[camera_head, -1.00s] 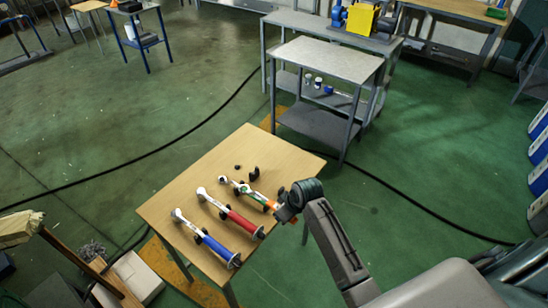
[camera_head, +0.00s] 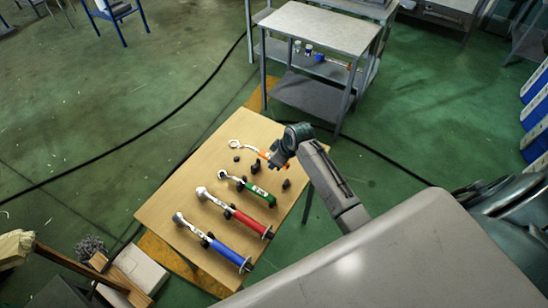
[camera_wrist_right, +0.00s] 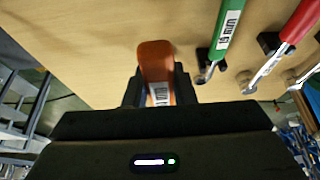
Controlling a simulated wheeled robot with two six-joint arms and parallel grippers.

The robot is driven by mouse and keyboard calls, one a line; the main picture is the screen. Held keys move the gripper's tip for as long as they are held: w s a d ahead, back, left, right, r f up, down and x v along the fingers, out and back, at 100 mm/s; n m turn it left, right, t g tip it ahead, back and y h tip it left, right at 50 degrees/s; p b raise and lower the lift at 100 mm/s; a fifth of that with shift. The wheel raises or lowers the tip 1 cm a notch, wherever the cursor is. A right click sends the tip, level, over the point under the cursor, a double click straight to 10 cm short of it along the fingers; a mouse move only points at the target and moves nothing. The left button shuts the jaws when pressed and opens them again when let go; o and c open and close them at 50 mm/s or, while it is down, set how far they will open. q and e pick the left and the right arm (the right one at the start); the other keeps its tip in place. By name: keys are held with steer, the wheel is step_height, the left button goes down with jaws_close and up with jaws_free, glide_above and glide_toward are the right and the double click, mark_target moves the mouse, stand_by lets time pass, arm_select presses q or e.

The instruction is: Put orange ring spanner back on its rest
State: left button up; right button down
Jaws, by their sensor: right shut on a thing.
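The orange ring spanner has a pale ring head (camera_head: 235,144) and an orange handle (camera_wrist_right: 155,62). My right gripper (camera_head: 272,158) is shut on the handle, and its dark jaws flank it in the wrist view. The ring head points left, near the table's far side. In the head view the spanner appears just beyond small black rest pieces (camera_head: 255,167); another piece (camera_head: 236,158) is below the ring head. I cannot tell the spanner's exact height above the table. My left gripper is not in view.
A green-handled tool (camera_head: 258,194), a red-handled tool (camera_head: 250,222) and a blue-handled tool (camera_head: 226,254) lie side by side on black supports on the wooden table (camera_head: 168,190). Another black piece (camera_head: 286,184) stands right of the green tool. A grey bench (camera_head: 318,28) stands behind.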

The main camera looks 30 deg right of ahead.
steer(key=shift+s+r, duration=0.2)
steer(key=shift+w, duration=0.15)
steer(key=shift+w+f, duration=0.15)
steer(key=shift+f, duration=0.75)
steer(key=shift+f+b, duration=0.55)
steer(key=shift+f, duration=0.2)
steer(key=shift+f+b, duration=0.8)
steer(key=shift+f, duration=0.6)
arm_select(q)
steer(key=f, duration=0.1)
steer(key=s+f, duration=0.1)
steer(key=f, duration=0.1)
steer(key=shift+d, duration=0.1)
arm_select(e)
steer(key=shift+f, duration=0.1)
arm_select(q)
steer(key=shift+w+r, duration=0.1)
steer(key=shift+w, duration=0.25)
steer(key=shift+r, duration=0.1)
